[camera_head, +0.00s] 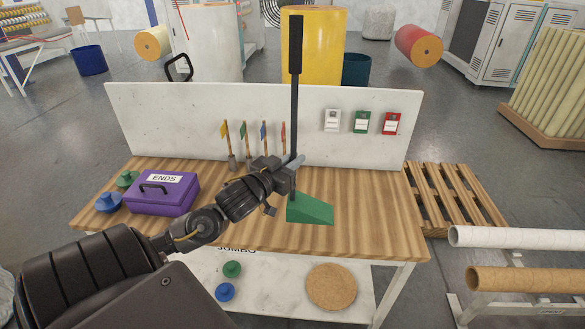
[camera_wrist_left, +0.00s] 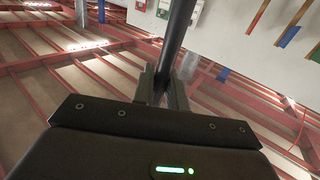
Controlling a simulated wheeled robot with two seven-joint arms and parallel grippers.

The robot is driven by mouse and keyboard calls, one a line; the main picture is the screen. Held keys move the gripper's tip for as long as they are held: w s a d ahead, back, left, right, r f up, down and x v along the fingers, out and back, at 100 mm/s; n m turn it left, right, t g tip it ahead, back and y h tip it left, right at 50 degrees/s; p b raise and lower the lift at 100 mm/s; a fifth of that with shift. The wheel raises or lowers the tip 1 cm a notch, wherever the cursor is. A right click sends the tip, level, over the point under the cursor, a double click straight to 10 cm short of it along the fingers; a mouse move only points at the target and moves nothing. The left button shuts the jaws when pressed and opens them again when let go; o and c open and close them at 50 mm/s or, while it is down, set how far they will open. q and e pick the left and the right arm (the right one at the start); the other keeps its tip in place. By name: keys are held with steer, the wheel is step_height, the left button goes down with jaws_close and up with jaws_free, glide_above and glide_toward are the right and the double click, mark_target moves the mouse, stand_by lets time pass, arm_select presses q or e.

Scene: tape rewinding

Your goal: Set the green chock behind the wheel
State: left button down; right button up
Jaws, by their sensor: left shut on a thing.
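The green chock (camera_head: 310,210) is a wedge at the lower end of a long upright black handle (camera_head: 295,110). It shows over the right half of the wooden worktop; I cannot tell whether it touches the wood. My left gripper (camera_head: 290,166) is shut on the handle above the wedge. The left wrist view shows the dark handle (camera_wrist_left: 180,30) between the gripper's fingers (camera_wrist_left: 168,85). The wedge is not visible there. I cannot make out a wheel in either view. My right gripper is not in view.
A purple box (camera_head: 163,193) marked ENDS sits on the worktop's left, beside blue and green knobbed pieces. Small flags (camera_head: 246,140) stand before the white back panel (camera_head: 180,120). A pallet (camera_head: 452,197) and cardboard tubes (camera_head: 525,280) are at right. The worktop's right end is clear.

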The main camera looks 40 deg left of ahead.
arm_select(q)
steer(key=w+a+f+p, duration=0.2)
steer(key=w+f+p, duration=0.1)
steer(key=w+f, duration=0.4)
step_height(320, 180, down, 3)
steer(key=shift+a+r, duration=0.1)
steer(key=shift+a, duration=0.2)
steer(key=c, duration=1.6)
jaws_free()
steer(key=shift+f, duration=0.25)
steer(key=shift+o, duration=1)
